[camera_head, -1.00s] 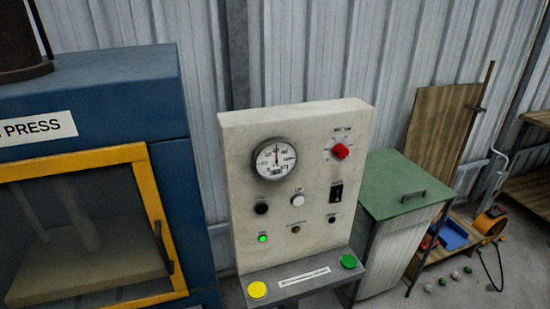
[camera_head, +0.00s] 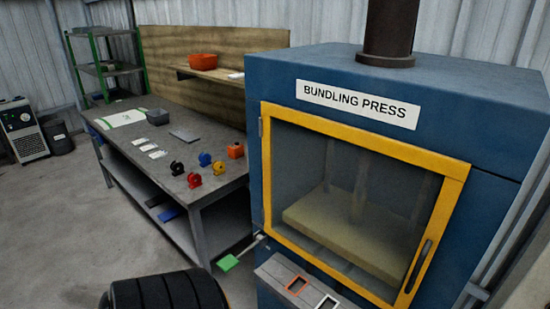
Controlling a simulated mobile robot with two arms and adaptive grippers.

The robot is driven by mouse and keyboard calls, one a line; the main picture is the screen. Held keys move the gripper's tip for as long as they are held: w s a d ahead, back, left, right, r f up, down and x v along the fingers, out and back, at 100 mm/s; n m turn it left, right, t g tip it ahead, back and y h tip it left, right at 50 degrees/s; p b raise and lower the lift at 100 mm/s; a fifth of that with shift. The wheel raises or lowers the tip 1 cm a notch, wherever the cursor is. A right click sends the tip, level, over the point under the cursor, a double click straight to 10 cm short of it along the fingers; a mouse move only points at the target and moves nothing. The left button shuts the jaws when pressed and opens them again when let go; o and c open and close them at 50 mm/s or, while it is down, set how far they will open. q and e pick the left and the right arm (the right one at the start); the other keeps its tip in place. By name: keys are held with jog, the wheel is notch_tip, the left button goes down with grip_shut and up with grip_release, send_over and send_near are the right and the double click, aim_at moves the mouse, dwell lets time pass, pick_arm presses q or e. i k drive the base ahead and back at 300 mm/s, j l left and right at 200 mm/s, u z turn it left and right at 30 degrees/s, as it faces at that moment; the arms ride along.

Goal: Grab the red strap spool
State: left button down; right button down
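A small red spool (camera_head: 194,180) stands on the grey workbench (camera_head: 226,179), close to its front edge, in the head view. It is in a loose group with a black spool (camera_head: 177,168), a blue one (camera_head: 205,159) and a yellow-orange one (camera_head: 219,168). An orange-red boxy item (camera_head: 235,151) is just behind them to the right. Neither of my grippers is in view, so their state does not show.
The blue bundling press (camera_head: 272,85) with a yellow-framed door stands right of the bench. A green paddle (camera_head: 229,262) sticks out near its lower left corner. A dark ribbed round object (camera_head: 165,290) is at the bottom. Open floor (camera_head: 60,220) lies left of the bench.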

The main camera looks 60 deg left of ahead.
aim_at(194, 178)
jog(key=u, duration=2.55)
jog(key=i+j+z, duration=0.1)
jog(key=i, duration=0.25)
jog(key=i+j+z, duration=0.15)
jog(key=i+j, duration=0.15)
